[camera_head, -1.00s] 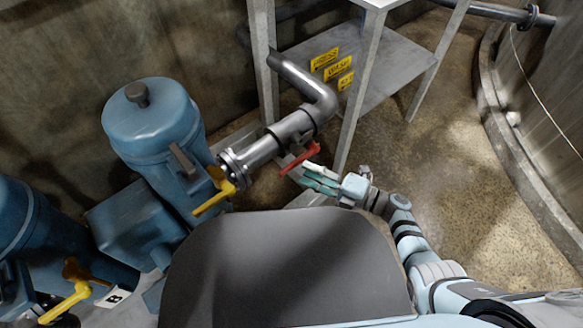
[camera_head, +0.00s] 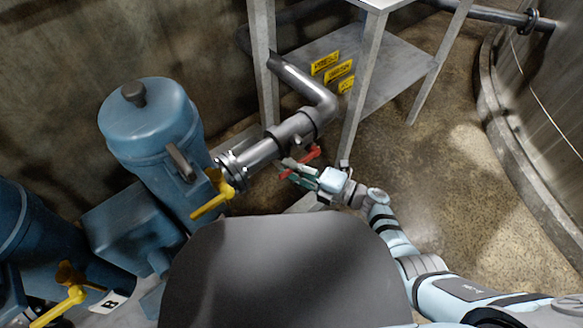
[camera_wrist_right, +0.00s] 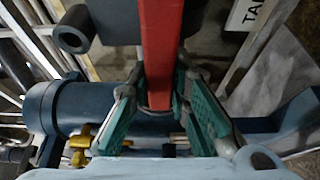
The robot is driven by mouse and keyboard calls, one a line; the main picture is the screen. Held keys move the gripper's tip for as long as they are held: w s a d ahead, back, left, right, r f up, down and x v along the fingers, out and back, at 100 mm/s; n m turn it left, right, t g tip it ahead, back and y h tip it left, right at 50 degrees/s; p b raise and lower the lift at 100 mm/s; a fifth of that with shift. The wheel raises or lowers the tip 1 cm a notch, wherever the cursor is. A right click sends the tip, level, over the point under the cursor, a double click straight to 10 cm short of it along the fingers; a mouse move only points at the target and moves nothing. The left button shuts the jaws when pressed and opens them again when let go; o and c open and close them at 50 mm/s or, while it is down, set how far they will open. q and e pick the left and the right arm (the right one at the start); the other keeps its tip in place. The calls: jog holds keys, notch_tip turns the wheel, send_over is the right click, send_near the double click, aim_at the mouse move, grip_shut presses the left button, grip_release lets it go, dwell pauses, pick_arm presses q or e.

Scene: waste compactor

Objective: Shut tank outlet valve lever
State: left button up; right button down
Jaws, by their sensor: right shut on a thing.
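A red valve lever (camera_head: 314,152) sits on the grey pipe (camera_head: 292,130) beside the blue pump. It slants down to the left in the head view. My right gripper (camera_head: 300,172) is at this lever, with its green fingers on it. In the right wrist view the red lever (camera_wrist_right: 160,45) runs down from the top edge between the two green finger pads of my right gripper (camera_wrist_right: 160,92). My left gripper is not in view.
A blue pump (camera_head: 150,125) with a yellow lever (camera_head: 213,200) stands left of the pipe. A second yellow lever (camera_head: 63,303) is at lower left. A grey metal stand (camera_head: 350,100) with yellow labels is behind the gripper. The floor to the right is clear.

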jog(key=shift+r, duration=0.1)
notch_tip(320, 180, up, 2)
jog(key=m+y, duration=0.1)
jog(key=m, duration=0.2)
jog(key=shift+w+d+t, duration=0.1)
jog(key=shift+t, duration=0.2)
jog(key=shift+d+r+m, duration=0.15)
jog(key=shift+r+m, duration=0.25)
jog(key=shift+m, duration=0.2)
jog(key=c, duration=1.5)
grip_release()
